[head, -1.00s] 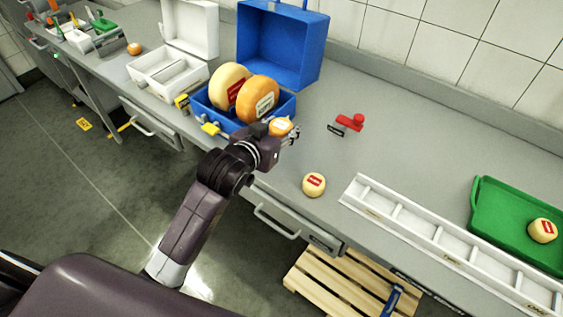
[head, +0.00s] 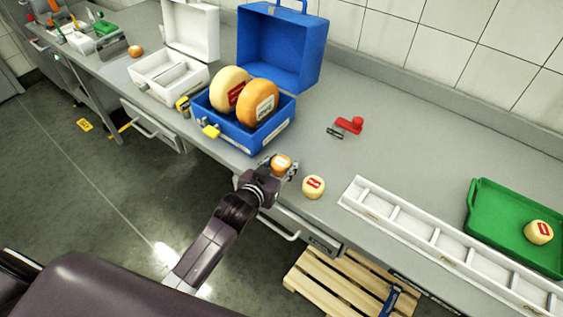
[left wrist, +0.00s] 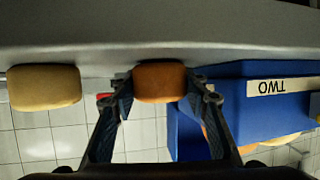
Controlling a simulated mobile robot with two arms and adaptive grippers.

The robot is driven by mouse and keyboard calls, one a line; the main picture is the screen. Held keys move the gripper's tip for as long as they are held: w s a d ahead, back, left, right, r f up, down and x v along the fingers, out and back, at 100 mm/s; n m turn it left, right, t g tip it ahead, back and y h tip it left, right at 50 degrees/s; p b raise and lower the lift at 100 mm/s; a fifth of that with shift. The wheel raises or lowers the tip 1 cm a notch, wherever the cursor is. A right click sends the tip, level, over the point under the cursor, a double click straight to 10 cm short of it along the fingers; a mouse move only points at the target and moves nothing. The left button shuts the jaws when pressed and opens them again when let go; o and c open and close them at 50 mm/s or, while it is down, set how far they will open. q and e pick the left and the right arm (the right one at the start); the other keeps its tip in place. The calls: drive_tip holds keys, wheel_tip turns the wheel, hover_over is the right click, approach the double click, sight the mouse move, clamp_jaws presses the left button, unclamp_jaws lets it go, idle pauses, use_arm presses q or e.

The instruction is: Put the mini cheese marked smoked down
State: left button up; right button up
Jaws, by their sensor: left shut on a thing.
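My left gripper (head: 280,168) is shut on a small orange mini cheese (head: 281,160) with a pale label on top; its lettering is too small to read. They are near the counter's front edge, in front of the blue case. In the left wrist view the orange cheese (left wrist: 159,82) sits between both fingers, close against the grey counter (left wrist: 150,32); I cannot tell whether it touches. A pale yellow mini cheese with a red label (head: 313,187) lies just right of the gripper, apart from it, and also shows in the left wrist view (left wrist: 44,88). My right gripper is not in view.
The open blue case (head: 222,127) holds two big cheese wheels. A red-handled tool (head: 349,125) lies behind. A white divided tray (head: 395,222) and a green tray (head: 490,220) with a pale mini cheese stand right. Another orange mini cheese (head: 135,51) lies far left.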

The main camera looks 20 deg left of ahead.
use_arm(q)
drive_tip(key=o, duration=1.2)
drive_tip(key=shift+f, duration=0.1)
